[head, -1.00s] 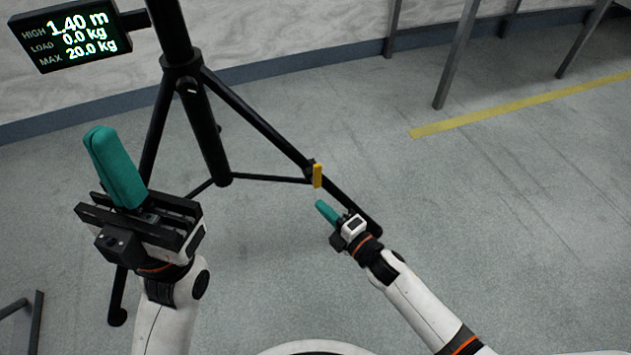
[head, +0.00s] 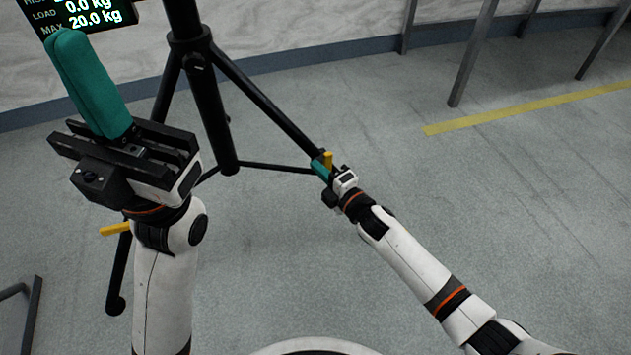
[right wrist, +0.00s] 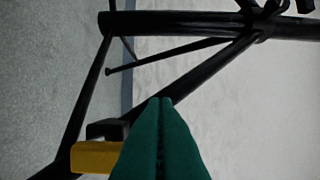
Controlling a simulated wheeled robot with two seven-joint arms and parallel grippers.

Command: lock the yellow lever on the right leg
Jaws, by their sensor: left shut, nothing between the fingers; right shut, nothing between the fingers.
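The yellow lever (head: 328,160) on the right leg of the black tripod stand (head: 262,98) stands roughly upright, in line with the leg's lower joint. My right gripper (head: 319,166) is shut and empty, its teal fingertips right beside the lever. In the right wrist view the yellow lever (right wrist: 96,157) lies just left of the shut teal fingers (right wrist: 160,103); whether they touch I cannot tell. My left gripper (head: 66,42) is shut and empty, raised at the left. A second yellow lever (head: 115,229) sticks out sideways from the left leg, below my left gripper.
A display panel (head: 95,14) stands at the upper left, partly covered by my left gripper. Grey metal legs (head: 472,55) stand at the back right. A yellow floor stripe (head: 520,110) crosses the right side. The floor right of the stand is clear.

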